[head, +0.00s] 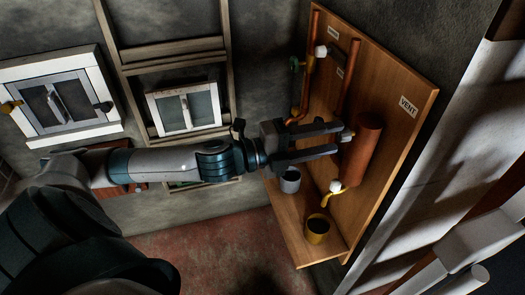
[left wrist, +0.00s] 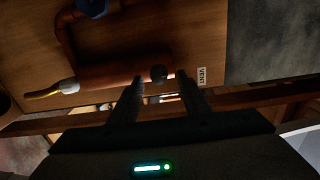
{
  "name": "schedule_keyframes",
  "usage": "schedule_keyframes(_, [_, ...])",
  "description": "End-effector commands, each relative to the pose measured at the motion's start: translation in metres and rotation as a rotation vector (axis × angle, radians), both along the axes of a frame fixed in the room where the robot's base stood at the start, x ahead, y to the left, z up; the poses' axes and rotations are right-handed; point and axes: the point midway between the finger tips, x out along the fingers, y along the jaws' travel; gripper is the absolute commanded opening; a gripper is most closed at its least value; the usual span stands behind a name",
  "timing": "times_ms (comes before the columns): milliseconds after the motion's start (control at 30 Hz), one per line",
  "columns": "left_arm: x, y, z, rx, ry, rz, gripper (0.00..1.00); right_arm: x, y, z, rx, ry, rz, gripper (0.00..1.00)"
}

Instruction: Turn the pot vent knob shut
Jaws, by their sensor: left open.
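The copper pot (head: 363,150) is a tilted cylinder on the wooden panel, beside a "VENT" label (head: 408,106). It also shows in the left wrist view (left wrist: 110,75). A small round knob (left wrist: 158,73), dark in this view, stands on the pot near the label (left wrist: 202,76). In the head view the knob (head: 348,136) is small and partly hidden by the fingers. My left gripper (head: 339,138) is open, its fingers pointing at the knob. In the left wrist view the fingertips (left wrist: 160,79) lie on either side of the knob; contact cannot be told. My right gripper is not in view.
A yellow spout (head: 334,193) hangs below the pot, above a yellow cup (head: 317,228) on the wooden shelf. A grey mug (head: 290,180) stands beneath my left gripper. Copper pipes (head: 311,60) and a green handle (head: 294,63) are on the panel above.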

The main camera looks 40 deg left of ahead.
Motion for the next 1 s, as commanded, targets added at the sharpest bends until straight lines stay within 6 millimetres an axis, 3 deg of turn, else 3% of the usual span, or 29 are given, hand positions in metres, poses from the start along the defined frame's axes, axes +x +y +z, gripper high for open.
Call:
schedule_keyframes(267, [-0.027,0.021,-0.005,0.003,0.003,-0.001,0.43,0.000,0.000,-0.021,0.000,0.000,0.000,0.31])
schedule_keyframes(1000, [-0.061,0.047,0.002,-0.003,0.000,0.000,0.43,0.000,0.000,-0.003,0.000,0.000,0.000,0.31])
